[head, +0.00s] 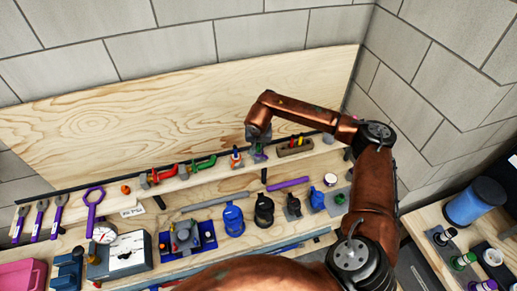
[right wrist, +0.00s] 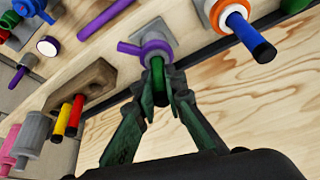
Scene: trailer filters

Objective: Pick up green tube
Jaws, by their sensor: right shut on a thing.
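The green tube (right wrist: 158,72) is between the fingertips of my right gripper (right wrist: 160,98) in the right wrist view. The gripper is shut on it. The tube's end is at a purple ring-shaped holder (right wrist: 152,48) on a grey plate; I cannot tell whether it is still inside the ring. In the head view my right gripper (head: 258,143) is over the upper shelf and hides most of the tube. My left gripper is not in view.
An orange-collared blue tube (right wrist: 248,34) stands close beside the gripper. A wooden block (head: 295,146) with red and yellow handles is on the other side. The wooden back wall (head: 180,115) is just behind.

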